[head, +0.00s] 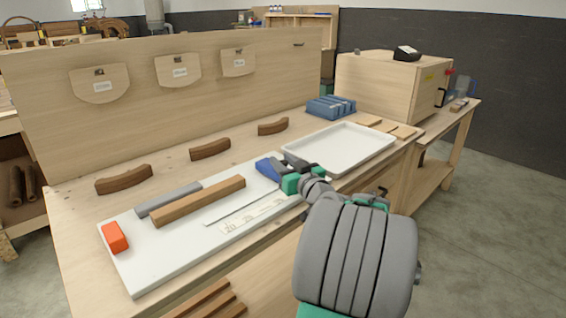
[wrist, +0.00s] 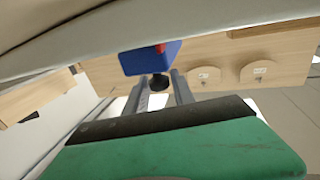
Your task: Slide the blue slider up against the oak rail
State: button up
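The blue slider (head: 266,168) is at the right end of the white board (head: 135,272). The brown wooden bar, which looks like the oak rail (head: 200,202), lies along the board to its left, with a gap between them. My gripper (head: 283,169) is low at the slider's right side, and its fingers partly hide it. In the wrist view, the slider (wrist: 150,57) has a dark round knob (wrist: 159,81) near the tips of my two grey fingers. The fingers stand apart; I cannot tell whether they touch the knob.
A grey bar (head: 168,199) lies behind the brown bar, and an orange block (head: 115,237) sits at the board's left end. A white tray (head: 340,148) is to the right. Curved brown pieces (head: 124,180) lie behind the board. A thin dark strip (head: 242,207) lies in front.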

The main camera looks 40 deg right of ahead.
grip_shut()
dwell(1.0)
